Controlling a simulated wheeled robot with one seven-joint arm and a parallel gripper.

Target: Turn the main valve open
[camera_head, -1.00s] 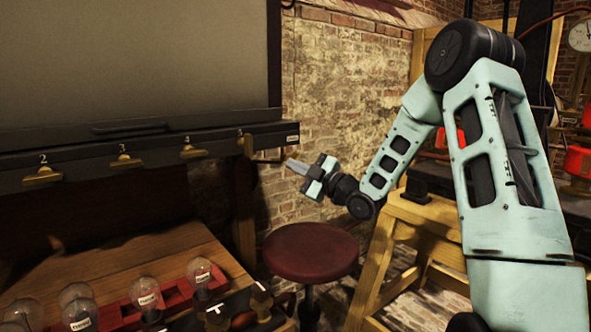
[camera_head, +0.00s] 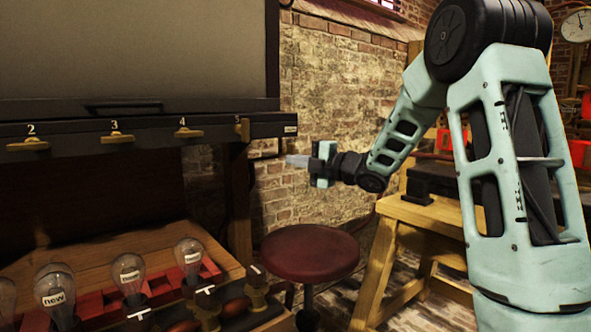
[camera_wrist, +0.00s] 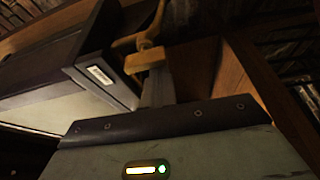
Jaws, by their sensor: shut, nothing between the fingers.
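A brass lever-like fitting (camera_wrist: 145,58), which may be the main valve, shows in the wrist view beside the end of the dark rail. In the head view a brass fitting (camera_head: 243,130) sits at the rail's right end, near the number 5. My gripper (camera_head: 291,161) is shut and empty, pointing left just beyond the rail's right end. In the wrist view my fingertips (camera_wrist: 154,75) overlap the lower part of the brass fitting; I cannot tell whether they touch. The valve's lettering or open mark is not readable.
The dark rail (camera_head: 75,140) carries several numbered brass clips under a grey board. A round red stool (camera_head: 309,254) stands below my gripper. A wooden bench (camera_head: 420,215) is at right; a brick wall is behind.

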